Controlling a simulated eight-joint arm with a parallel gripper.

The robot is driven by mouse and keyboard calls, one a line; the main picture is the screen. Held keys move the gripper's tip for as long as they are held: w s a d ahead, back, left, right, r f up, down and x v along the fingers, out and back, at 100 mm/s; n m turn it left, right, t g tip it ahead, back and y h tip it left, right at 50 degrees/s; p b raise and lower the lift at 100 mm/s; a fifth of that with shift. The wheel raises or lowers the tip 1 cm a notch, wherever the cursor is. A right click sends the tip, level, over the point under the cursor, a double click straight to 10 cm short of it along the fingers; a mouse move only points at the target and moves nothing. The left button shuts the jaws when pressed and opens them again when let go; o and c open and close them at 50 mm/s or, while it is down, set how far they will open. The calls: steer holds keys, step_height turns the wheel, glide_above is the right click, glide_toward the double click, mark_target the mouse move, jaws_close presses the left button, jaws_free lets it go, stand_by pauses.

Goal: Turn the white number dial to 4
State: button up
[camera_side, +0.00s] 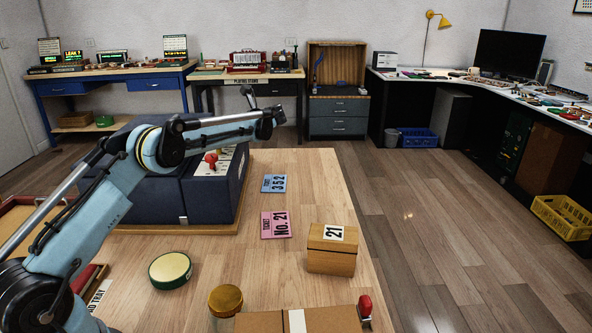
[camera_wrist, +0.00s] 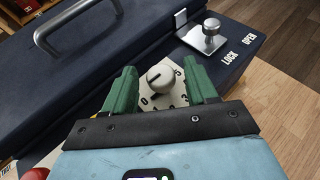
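The white number dial (camera_wrist: 160,78) shows in the wrist view, a round knob with a dark pointer line on a pale plate with black numerals. The numerals are small and partly hidden, so I cannot tell its setting. My gripper (camera_wrist: 160,68) is open, with one green finger on each side of the dial and visible gaps between. The dial sits on the top of a dark blue case (camera_wrist: 75,75). In the side view the case (camera_side: 155,200) stands on the wooden table, partly behind my arm, and I cannot make out the dial there.
A metal latch knob (camera_wrist: 209,35) stands beyond the dial, near LOCK and OPEN lettering. A red knob (camera_side: 211,158) is on the case. Two ticket cards (camera_side: 275,225), a wooden box (camera_side: 331,255), a round green-rimmed tin (camera_side: 170,270) and a jar (camera_side: 225,300) are on the table (camera_side: 320,190).

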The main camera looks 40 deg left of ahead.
steer(key=v, duration=1.2)
steer(key=x, duration=1.2)
steer(key=shift+f, duration=0.1)
steer(key=shift+c, duration=0.4)
